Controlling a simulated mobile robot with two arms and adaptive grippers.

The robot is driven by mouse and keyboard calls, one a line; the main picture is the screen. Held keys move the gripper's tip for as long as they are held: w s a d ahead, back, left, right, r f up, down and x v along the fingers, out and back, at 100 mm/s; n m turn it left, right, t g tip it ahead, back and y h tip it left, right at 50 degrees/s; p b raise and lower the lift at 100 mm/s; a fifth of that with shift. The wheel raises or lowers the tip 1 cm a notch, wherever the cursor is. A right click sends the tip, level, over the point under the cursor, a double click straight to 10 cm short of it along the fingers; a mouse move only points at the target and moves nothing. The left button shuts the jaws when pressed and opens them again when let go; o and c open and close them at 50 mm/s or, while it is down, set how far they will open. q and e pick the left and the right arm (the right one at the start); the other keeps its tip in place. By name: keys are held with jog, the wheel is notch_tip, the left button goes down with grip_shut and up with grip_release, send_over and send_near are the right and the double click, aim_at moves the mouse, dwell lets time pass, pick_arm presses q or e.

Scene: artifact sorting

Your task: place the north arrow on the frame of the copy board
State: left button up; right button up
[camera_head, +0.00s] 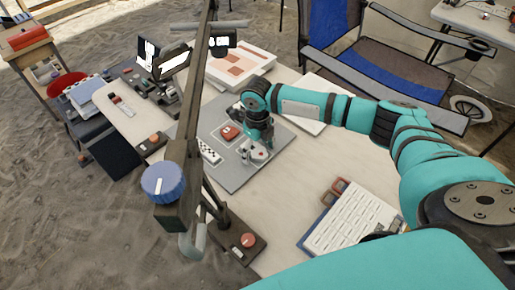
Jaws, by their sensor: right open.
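The copy board is a flat grey panel (232,181) on the pale table, below an upright post and beam. A reddish-brown piece (230,132) lies on it, with a black-and-white checkered scale (208,152) to its left. My right gripper (257,154) reaches down over the right part of the board and is open. A small whitish piece with a dark mark shows at its fingertips; I cannot tell whether it is the north arrow or whether the fingers touch it. The gripper hides part of the board. My left gripper is not in view.
The post with a blue knob (163,183) and its beam cross in front of the board. Lamp heads (172,62) stand at the left. A white compartment tray (352,222) lies at the right front. A box with reddish pieces (240,66) sits behind. Bare table (290,185) lies right of the board.

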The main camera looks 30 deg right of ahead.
aim_at(258, 151)
notch_tip(258, 151, up, 12)
jog(key=shift+r, duration=0.15)
dwell(0.3)
dwell(2.2)
